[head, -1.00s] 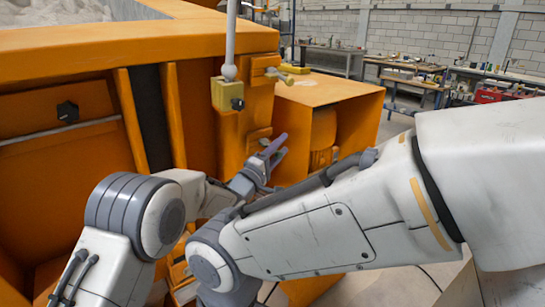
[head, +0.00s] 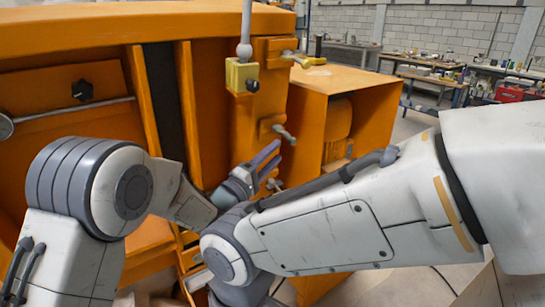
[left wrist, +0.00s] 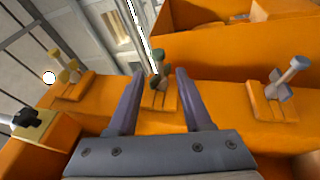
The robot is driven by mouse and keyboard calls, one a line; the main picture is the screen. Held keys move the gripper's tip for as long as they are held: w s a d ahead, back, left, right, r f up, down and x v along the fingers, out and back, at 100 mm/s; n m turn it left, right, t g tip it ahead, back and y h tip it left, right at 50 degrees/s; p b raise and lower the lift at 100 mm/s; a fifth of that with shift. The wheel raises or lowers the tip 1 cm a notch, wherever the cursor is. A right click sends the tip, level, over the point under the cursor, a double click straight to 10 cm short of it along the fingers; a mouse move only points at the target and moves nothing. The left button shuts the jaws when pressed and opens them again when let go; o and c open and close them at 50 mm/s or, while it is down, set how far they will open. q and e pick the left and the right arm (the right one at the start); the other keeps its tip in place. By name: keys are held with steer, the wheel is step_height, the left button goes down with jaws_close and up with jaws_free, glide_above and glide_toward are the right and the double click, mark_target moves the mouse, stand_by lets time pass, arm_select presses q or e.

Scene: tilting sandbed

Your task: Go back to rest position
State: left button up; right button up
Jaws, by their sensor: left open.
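My left gripper (head: 266,158) is open and empty in front of the orange sandbed machine (head: 90,45). Its two grey-purple fingers (left wrist: 157,82) stand apart in the left wrist view. A valve lever (head: 284,134) is just above and right of the fingertips in the head view, with a visible gap. In the left wrist view, a dark-handled lever (left wrist: 158,75) shows between the fingers, and nothing is gripped. My right arm crosses the head view from the right; its gripper is not visible.
A yellow lever (head: 300,61) and a yellow box with a black knob (head: 242,75) are on the machine's upper front. An open orange housing (head: 345,85) stands to the right. Further levers (left wrist: 67,68) (left wrist: 284,78) flank the fingers. Workbenches (head: 430,78) are far behind.

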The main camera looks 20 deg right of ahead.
arm_select(q)
steer(key=s+a+f+m+g+y, duration=0.3)
steer(key=s+a+m+y, duration=0.1)
steer(key=s+a, duration=0.5)
steer(key=s+a+f+m+g+y, duration=0.4)
steer(key=s+a+y, duration=0.3)
steer(key=s, duration=0.6)
steer(key=s+a+f+m+g+y, duration=0.3)
steer(key=s+a+f+m+y, duration=0.1)
steer(key=s+a, duration=0.7)
steer(key=shift+s+a+g+y, duration=0.35)
steer(key=shift+a+y, duration=0.2)
steer(key=shift+y, duration=0.35)
steer(key=shift+w, duration=0.1)
